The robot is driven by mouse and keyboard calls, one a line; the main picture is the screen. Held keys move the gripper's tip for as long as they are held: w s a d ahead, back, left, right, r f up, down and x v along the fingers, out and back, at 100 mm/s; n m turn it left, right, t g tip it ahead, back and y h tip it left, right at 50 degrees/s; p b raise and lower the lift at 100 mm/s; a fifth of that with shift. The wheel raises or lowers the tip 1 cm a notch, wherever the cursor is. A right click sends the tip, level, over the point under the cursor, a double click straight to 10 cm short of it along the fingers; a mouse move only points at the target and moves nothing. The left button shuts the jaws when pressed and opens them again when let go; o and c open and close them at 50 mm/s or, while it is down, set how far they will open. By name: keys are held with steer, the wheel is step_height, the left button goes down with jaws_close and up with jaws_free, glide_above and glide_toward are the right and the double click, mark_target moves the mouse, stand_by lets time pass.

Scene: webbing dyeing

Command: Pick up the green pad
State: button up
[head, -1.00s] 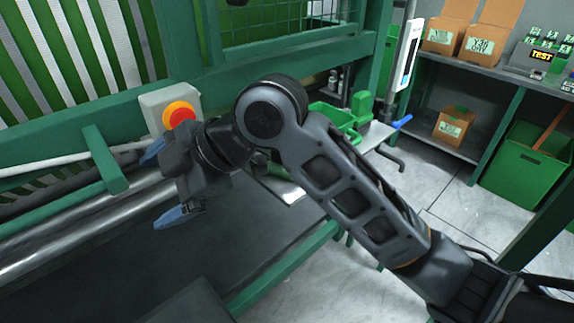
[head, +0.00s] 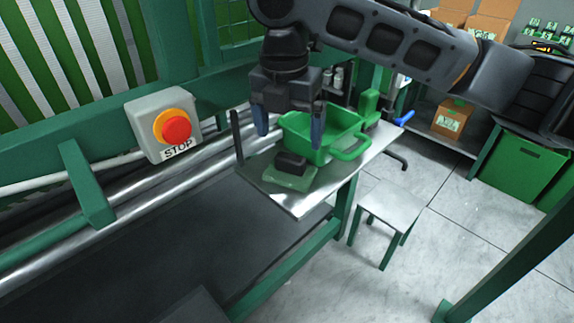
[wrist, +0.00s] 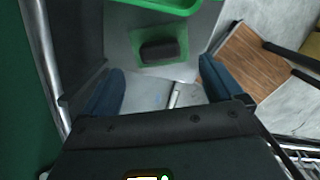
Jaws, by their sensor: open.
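The green pad (head: 289,179) lies flat near the front left of a metal shelf. A dark block (head: 291,163) sits on top of it, so the pad's middle is hidden. In the wrist view the pad (wrist: 142,58) shows as a green square around the dark block (wrist: 159,51), ahead of the fingertips. My gripper (head: 290,131) points down above the shelf, just above and behind the pad. Its blue fingers are apart with nothing between them. In the wrist view my gripper (wrist: 162,78) also shows spread fingers.
A green bin (head: 343,137) stands on the metal shelf (head: 300,207) right behind the pad. A thin dark upright post (head: 237,134) rises at the shelf's left edge. A box with a red STOP button (head: 175,127) is on the left. A small stool (head: 389,207) stands on the floor.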

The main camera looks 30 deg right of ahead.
mark_target(290, 156)
steer(key=shift+w+d+f, duration=0.1)
steer(key=shift+f, duration=1.1)
steer(key=shift+w+d+f, duration=0.1)
steer(key=shift+d+f, duration=0.05)
steer(key=shift+f, duration=1)
steer(key=shift+w+d+f, duration=0.1)
steer(key=shift+f, duration=1.1)
steer(key=c, duration=1.2)
steer(key=shift+r, duration=0.15)
steer(key=shift+r, duration=0.5)
step_height(290, 156, up, 2)
steer(key=shift+r, duration=0.2)
steer(key=s+d, duration=0.1)
steer(key=s, duration=0.4)
steer(key=s+d+b, duration=0.1)
steer(key=s+d, duration=0.1)
steer(key=s, duration=0.4)
steer(key=s+d, duration=0.2)
steer(key=s, duration=0.4)
steer(key=shift+s+d, duration=0.1)
steer(key=shift+d, duration=0.15)
